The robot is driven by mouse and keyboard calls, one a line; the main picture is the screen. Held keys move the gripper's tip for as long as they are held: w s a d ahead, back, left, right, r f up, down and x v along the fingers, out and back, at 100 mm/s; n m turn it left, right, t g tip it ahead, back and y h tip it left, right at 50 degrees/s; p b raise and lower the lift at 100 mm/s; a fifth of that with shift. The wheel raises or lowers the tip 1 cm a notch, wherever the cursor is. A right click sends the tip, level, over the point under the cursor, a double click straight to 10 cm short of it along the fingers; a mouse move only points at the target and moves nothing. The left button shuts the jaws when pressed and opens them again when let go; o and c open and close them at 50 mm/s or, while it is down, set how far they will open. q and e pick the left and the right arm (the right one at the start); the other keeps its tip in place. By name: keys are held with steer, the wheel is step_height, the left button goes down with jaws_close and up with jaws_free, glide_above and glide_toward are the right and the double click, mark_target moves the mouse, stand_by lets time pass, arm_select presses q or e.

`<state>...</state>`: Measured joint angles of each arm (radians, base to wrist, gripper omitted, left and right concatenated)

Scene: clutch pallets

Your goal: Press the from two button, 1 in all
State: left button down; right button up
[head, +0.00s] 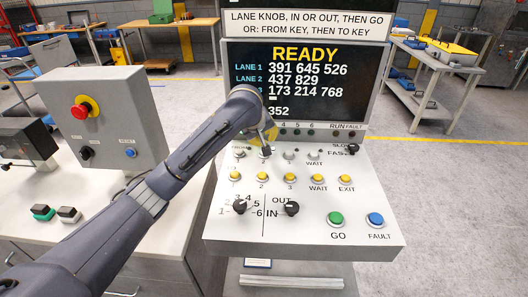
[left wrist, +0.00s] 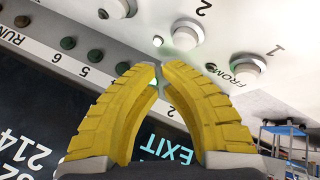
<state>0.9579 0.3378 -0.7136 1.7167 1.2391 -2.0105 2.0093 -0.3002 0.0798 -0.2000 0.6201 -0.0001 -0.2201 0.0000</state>
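The from two button is a round white button (left wrist: 187,37) marked 2 in the left wrist view, where the panel appears upside down. In the head view the from two button (head: 265,153) sits in the upper white row, partly behind my gripper. My left gripper (head: 268,138) is over the top of that row. In the left wrist view its yellow fingers (left wrist: 160,72) are drawn together at the tips with nothing held. The tips appear just beside the button; I cannot tell whether they touch it. My right gripper is not in view.
The from one button (left wrist: 247,68) is a close neighbour. A yellow button row (head: 290,178), black knobs (head: 292,209), a green GO button (head: 336,218) and a blue FAULT button (head: 375,219) lie below. The display (head: 305,80) reads READY. A grey box (head: 110,118) stands left.

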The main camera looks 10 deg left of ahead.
arm_select(q)
steer(key=shift+r, duration=2.1)
